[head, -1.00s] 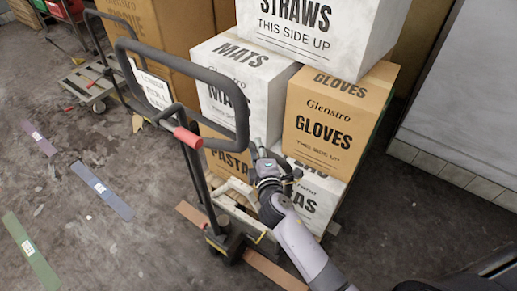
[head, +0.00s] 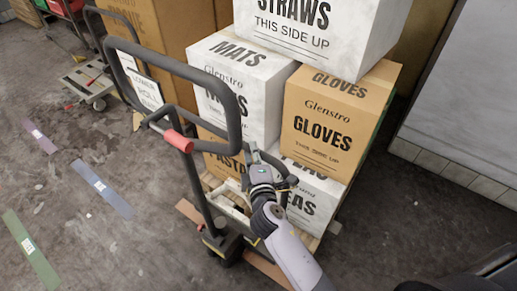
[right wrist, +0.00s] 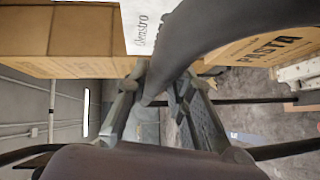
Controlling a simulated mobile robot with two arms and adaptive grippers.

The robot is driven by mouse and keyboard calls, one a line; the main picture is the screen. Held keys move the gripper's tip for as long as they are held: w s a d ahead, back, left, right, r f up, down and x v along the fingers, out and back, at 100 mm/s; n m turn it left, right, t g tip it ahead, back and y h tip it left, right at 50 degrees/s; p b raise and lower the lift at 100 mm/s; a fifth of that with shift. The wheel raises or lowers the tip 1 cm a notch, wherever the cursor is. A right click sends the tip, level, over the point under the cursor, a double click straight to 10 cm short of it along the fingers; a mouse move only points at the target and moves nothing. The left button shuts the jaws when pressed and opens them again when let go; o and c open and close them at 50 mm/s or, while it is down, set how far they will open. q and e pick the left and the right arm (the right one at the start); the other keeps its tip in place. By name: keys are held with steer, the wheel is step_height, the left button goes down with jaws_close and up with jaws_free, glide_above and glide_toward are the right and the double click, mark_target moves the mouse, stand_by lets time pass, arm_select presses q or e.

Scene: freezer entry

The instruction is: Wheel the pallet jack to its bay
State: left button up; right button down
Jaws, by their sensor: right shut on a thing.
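The pallet jack's dark looped handle (head: 205,72) with a red grip (head: 178,141) rises on a shaft from its low base (head: 222,243). Behind it is a load of stacked boxes: mats (head: 235,55), gloves (head: 340,125), straws above, pasta and peas lower down. My right gripper (head: 252,158) is at the lower right end of the handle loop, in front of the boxes. In the right wrist view, its fingers (right wrist: 155,92) are shut around a thick dark bar (right wrist: 195,40) of the handle. My left gripper is not in view.
Purple (head: 40,137), blue (head: 102,188) and green (head: 30,250) tape strips mark the open floor at left. Another low cart (head: 88,80) stands at the upper left, near tall brown boxes. A pale wall or panel (head: 455,90) bounds the right side.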

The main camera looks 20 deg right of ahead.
steer(key=shift+s+a+f, duration=0.25)
steer(key=shift+s+a, duration=0.35)
steer(key=shift+a, duration=0.15)
steer(key=c, duration=1.8)
jaws_free()
steer(key=shift+s+r, duration=0.1)
steer(key=o, duration=0.4)
steer(key=shift+w+d, duration=0.15)
steer(key=shift+w, duration=0.35)
steer(key=shift+s+r, duration=0.15)
steer(key=shift+s, duration=0.05)
steer(key=s, duration=0.4)
steer(key=s+a+r, duration=0.1)
steer(key=s, duration=0.7)
steer(key=shift+a+r, duration=0.2)
steer(key=shift+a, duration=0.2)
